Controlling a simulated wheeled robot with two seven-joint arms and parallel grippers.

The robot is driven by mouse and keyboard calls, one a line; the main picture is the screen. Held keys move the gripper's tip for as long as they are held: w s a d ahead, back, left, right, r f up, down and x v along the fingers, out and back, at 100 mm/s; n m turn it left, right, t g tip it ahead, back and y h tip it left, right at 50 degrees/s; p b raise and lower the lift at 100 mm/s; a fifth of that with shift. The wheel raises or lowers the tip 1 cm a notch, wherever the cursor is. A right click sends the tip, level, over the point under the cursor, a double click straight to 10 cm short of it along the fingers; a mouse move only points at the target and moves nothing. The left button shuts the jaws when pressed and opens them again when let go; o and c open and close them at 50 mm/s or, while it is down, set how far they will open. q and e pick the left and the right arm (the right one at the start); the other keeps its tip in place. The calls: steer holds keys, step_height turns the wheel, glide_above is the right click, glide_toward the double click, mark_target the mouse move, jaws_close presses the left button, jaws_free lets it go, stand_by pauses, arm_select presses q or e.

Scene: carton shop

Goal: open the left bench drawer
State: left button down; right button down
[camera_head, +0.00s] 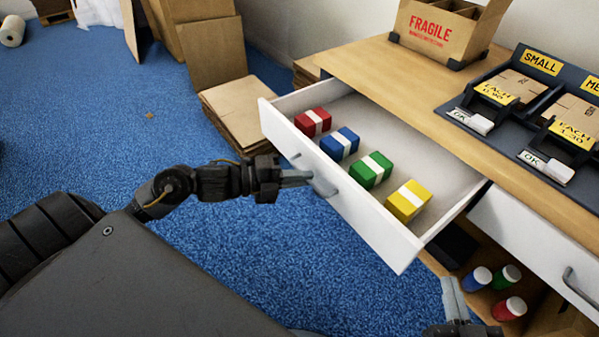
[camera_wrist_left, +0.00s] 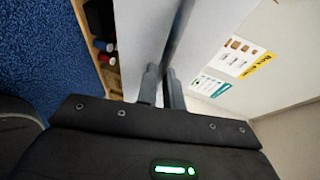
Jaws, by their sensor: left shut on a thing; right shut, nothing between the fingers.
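The left bench drawer (camera_head: 341,206) is pulled well out from the bench in the head view. Inside it lie a red block (camera_head: 313,122), a blue block (camera_head: 340,143), a green block (camera_head: 371,170) and a yellow block (camera_head: 408,201), each with a white band. My left gripper (camera_head: 303,178) is at the drawer's front, shut on its grey handle (camera_head: 323,186). In the left wrist view, the fingers (camera_wrist_left: 161,88) reach up to the pale drawer front; the handle is hard to make out there. My right gripper (camera_head: 455,300) is partly in view at the bottom, shut and empty.
The right drawer (camera_head: 540,255) is shut. A FRAGILE carton (camera_head: 440,32) and dark trays (camera_head: 520,95) sit on the bench top. Flat cardboard (camera_head: 235,108) lies behind the drawer. Blue carpet (camera_head: 200,260) is clear in front.

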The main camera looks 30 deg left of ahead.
arm_select(q)
steer(key=c, duration=1.5)
jaws_free()
steer(key=shift+c, duration=0.2)
